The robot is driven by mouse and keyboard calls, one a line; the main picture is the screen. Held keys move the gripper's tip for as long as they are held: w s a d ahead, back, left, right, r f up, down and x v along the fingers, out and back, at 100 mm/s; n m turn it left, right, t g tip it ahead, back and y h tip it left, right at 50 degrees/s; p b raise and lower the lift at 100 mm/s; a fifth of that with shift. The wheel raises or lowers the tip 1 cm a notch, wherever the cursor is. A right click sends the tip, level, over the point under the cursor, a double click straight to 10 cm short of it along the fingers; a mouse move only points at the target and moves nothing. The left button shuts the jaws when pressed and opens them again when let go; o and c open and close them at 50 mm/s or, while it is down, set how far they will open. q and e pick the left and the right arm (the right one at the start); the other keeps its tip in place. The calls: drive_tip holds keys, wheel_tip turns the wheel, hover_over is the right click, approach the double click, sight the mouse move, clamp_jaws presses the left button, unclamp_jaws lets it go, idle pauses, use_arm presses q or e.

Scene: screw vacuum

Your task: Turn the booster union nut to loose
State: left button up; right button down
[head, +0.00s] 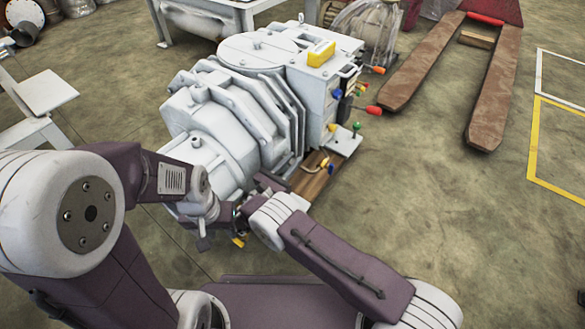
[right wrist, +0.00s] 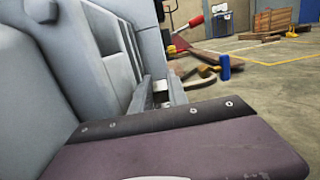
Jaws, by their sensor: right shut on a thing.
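The large pale-grey vacuum pump (head: 235,115) stands on the floor in the upper middle of the head view. My right gripper (head: 262,186) is at its lower front side, mostly hidden by its own arm. In the right wrist view, my right gripper (right wrist: 160,92) is shut on a small pale metal part beside the pump body (right wrist: 95,55), which I take for the booster union nut; its outline is largely hidden. My left gripper (head: 207,238) points down, left of the right one and close in front of the pump; its finger opening cannot be made out.
A panel with coloured knobs, including a red handle (head: 373,110), sticks out on the pump's right. A yellow box (head: 321,53) lies on top. A brown pallet-jack fork (head: 497,95) and a white stool (head: 45,92) stand nearby.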

drive_tip(key=shift+f+t+h+b, duration=0.15)
drive_tip(key=shift+t+h+b, duration=0.35)
drive_tip(key=shift+b, duration=0.35)
drive_tip(key=c, duration=1.3)
unclamp_jaws()
drive_tip(key=shift+s, duration=0.1)
